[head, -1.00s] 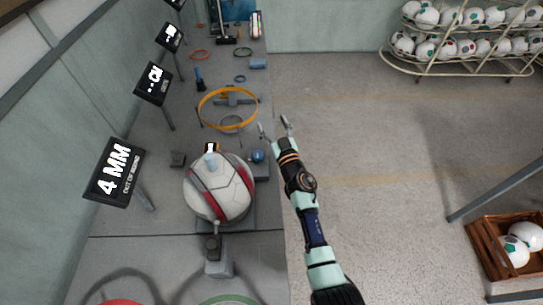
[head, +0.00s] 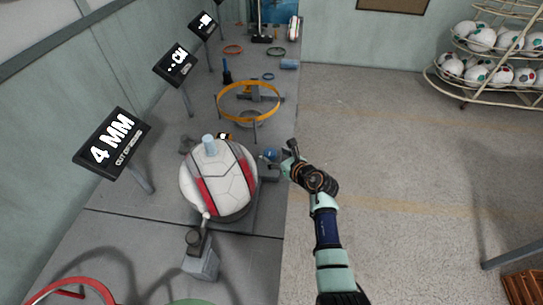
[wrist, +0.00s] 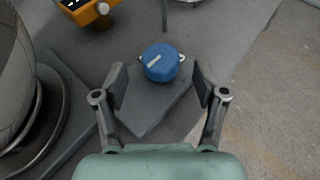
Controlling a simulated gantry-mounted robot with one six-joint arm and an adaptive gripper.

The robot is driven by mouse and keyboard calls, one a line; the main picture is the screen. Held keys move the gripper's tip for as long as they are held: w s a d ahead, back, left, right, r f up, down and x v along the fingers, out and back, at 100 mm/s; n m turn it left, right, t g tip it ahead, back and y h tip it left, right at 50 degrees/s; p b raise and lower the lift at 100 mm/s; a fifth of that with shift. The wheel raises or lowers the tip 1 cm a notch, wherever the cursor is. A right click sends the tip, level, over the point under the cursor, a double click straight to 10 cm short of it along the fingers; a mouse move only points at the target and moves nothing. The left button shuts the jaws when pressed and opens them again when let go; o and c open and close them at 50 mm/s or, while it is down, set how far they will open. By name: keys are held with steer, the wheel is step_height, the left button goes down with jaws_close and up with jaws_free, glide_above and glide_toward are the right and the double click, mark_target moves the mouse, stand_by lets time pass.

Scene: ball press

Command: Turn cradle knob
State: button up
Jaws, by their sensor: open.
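The blue cradle knob (wrist: 162,63) stands on a grey plate beside the ball cradle, with a pale pointer line on top and small side tabs. In the head view the knob (head: 271,154) shows just right of the ball. In the head view my gripper (head: 281,160) is at the bench's right edge by the knob. The white, grey and red ball (head: 222,177) sits in the cradle.
An orange ring stand (head: 248,101) is behind the knob. A 4 MM sign (head: 113,147) stands left of the ball. A grey fixture (head: 201,254) is in front of the ball.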

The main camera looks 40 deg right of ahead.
mark_target(271, 153)
steer(key=b+x, duration=0.2)
steer(key=x, duration=0.2)
steer(key=shift+w+f+b, duration=0.2)
steer(key=shift+b, duration=0.2)
steer(key=shift+w+d+r, duration=0.1)
steer(key=shift+w, duration=0.1)
